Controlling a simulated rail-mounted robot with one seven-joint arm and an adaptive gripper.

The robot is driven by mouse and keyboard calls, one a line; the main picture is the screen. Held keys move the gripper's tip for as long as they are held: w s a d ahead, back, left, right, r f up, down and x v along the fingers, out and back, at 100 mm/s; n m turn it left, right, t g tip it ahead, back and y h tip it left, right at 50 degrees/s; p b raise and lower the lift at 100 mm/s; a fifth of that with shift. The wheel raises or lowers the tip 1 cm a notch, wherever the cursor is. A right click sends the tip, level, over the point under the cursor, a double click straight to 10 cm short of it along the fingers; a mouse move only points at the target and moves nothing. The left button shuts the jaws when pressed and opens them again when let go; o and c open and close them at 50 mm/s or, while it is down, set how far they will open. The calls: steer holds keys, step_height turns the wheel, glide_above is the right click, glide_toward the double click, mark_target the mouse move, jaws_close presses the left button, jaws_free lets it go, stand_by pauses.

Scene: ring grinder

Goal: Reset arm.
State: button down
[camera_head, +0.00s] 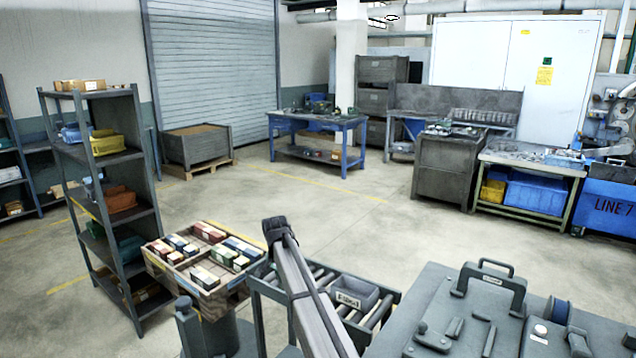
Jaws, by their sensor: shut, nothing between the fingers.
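A slim grey part of my arm rises from the bottom edge, left of the middle. It ends in a dark tip, which I take for my gripper (276,232). The tip looks closed, with nothing visible held in it. In the picture it stands between the wooden tray of small boxes (217,302) and the roller conveyor (385,313); its distance to them is unclear. The rest of my arm is cut off by the frame.
A grey bin (355,293) sits on the conveyor. A grey machine top (410,300) with a handled block (494,288) fills the lower right. A shelf rack (122,190) stands left. Blue workbenches (318,121) stand farther back. The middle floor (320,215) is clear.

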steer(key=s+d+f+n+g, duration=0.1)
steer(key=s+d+f+n, duration=0.1)
steer(key=s+d+f, duration=0.65)
steer(key=s+d+f+n+g, duration=0.1)
steer(key=s+d+f+n, duration=0.2)
steer(key=s+f, duration=0.9)
steer(key=s+d+f+n+g, duration=0.1)
steer(key=s+d+f+n, duration=0.1)
steer(key=s+d+f, duration=0.65)
steer(key=s+d+f+g, duration=0.1)
steer(key=s+d+f, duration=0.2)
steer(key=s, duration=0.9)
steer(key=s+d+f+g, duration=0.2)
steer(key=s+f, duration=0.4)
steer(key=s, duration=0.7)
steer(key=s+d+f+g+b, duration=0.1)
steer(key=s+f, duration=0.4)
steer(key=s, duration=0.8)
steer(key=d+g, duration=0.1)
steer(key=d, duration=0.1)
steer(key=shift+d+m+y, duration=0.3)
steer(key=shift+d+m, duration=0.1)
steer(key=shift+f, duration=0.1)
